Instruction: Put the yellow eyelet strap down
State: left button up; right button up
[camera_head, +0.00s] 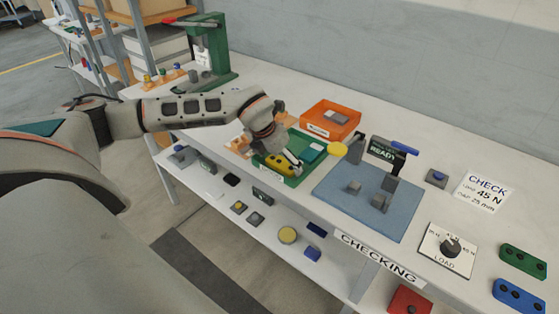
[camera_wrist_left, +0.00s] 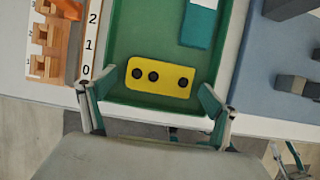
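The yellow eyelet strap (camera_head: 281,163) has dark eyelets and lies in the green tray (camera_head: 292,183). In the left wrist view the strap (camera_wrist_left: 158,86) appears flat on the floor of the green tray (camera_wrist_left: 135,40), near its front edge. My left gripper (camera_wrist_left: 155,88) is open over the front of the tray. One finger is on each side of the strap, with a visible gap at both ends. In the head view my left gripper (camera_head: 290,155) is low over the tray and partly hides the strap.
A teal piece (camera_wrist_left: 199,22) lies in the tray behind the strap. An orange bin (camera_head: 318,130) stands behind the tray, and an orange rack (camera_wrist_left: 45,50) is at its left. The blue checking mat (camera_head: 335,200) with its grey fixture is at the right. A green press (camera_head: 217,60) stands farther left.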

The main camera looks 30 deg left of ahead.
pick_arm(q)
jog(key=shift+r, duration=0.15)
jog(key=shift+r, duration=0.25)
jog(key=v, duration=1.1)
jog(key=shift+s+r, duration=0.25)
